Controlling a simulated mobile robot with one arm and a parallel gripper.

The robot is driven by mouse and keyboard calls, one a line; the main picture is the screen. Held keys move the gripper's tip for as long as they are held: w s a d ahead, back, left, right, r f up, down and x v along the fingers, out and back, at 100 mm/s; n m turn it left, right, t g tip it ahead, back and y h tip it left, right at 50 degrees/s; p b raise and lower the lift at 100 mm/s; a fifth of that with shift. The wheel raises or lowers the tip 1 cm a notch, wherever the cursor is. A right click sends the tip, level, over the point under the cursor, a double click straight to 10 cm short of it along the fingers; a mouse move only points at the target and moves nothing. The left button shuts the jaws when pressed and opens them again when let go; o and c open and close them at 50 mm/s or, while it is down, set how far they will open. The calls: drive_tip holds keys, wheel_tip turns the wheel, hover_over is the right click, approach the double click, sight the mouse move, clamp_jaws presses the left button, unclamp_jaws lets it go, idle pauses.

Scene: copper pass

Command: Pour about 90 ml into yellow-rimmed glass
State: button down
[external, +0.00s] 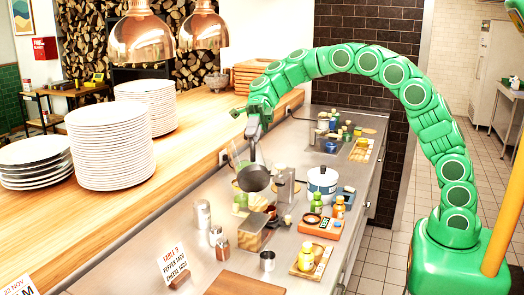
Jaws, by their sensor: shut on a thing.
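My gripper (253,148) hangs pointing down over the middle of the steel counter, at the end of my green arm. It is shut, and a clear, glass-like vessel (235,155) shows against its left side, appearing to be what it holds. The vessel's outline is faint, and its contents cannot be made out. A dark round pan (255,180) is just below the gripper; whether they touch is unclear. I cannot pick out the yellow-rimmed glass; that area is small and crowded.
A white pot (322,184), green bottle (315,211) and orange scale-like device (318,226) stand to the right. A metal shaker (203,214), card (174,263) and wooden board (232,284) are nearer. Plate stacks (110,150) fill the wooden shelf. Copper lamps (135,40) hang above.

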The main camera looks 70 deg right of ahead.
sight(256, 159)
drive_tip(key=shift+w+d+y, duration=0.25)
drive_tip(key=shift+d+y, duration=0.05)
idle(0.6)
drive_tip(key=shift+s+a+r, duration=0.1)
drive_tip(key=shift+s+a, duration=0.3)
drive_tip(key=shift+a, duration=0.05)
drive_tip(key=shift+s+a+r+t+h, duration=0.4)
drive_tip(key=shift+s+a+r+h, duration=0.25)
drive_tip(key=shift+h, duration=0.45)
drive_tip(key=shift+s+a+f+n+t+h, duration=0.2)
drive_tip(key=shift+s+a+n+t+h, duration=0.15)
drive_tip(key=shift+a+h, duration=0.3)
drive_tip(key=shift+a+f, duration=0.1)
drive_tip(key=shift+f, duration=0.2)
drive_tip(key=shift+f+h, duration=0.1)
drive_tip(key=shift+h, duration=0.15)
